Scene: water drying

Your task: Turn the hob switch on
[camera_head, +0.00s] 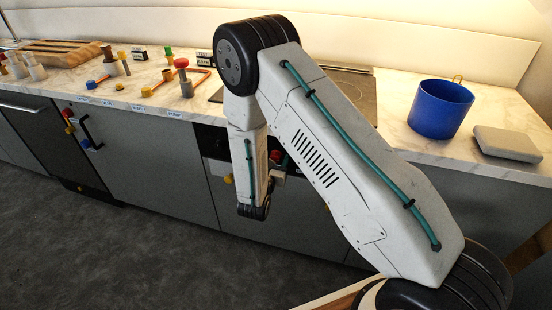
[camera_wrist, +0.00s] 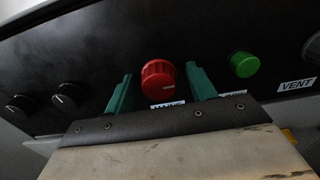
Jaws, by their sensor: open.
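In the wrist view, a round red knob (camera_wrist: 159,80) with a pale pointer mark sits on a black control panel (camera_wrist: 205,40). A partly covered label is under it. My gripper (camera_wrist: 159,71) is open, its two green fingers on either side of the red knob with gaps showing. A green knob (camera_wrist: 244,64) is to the right, beyond the right finger. No readable label tells which control is the hob switch. In the head view, the red knob (camera_head: 275,156) shows between my arm links; my gripper is hidden there. The dark hob (camera_head: 352,88) is partly covered by my arm.
Two black knobs (camera_wrist: 68,96) are on the panel's left. A "VENT" label (camera_wrist: 296,84) is at right. On the counter, a blue pot (camera_head: 440,108) and grey slab (camera_head: 506,143) stand right; several coloured pipe parts lie left. The floor (camera_head: 120,245) is clear.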

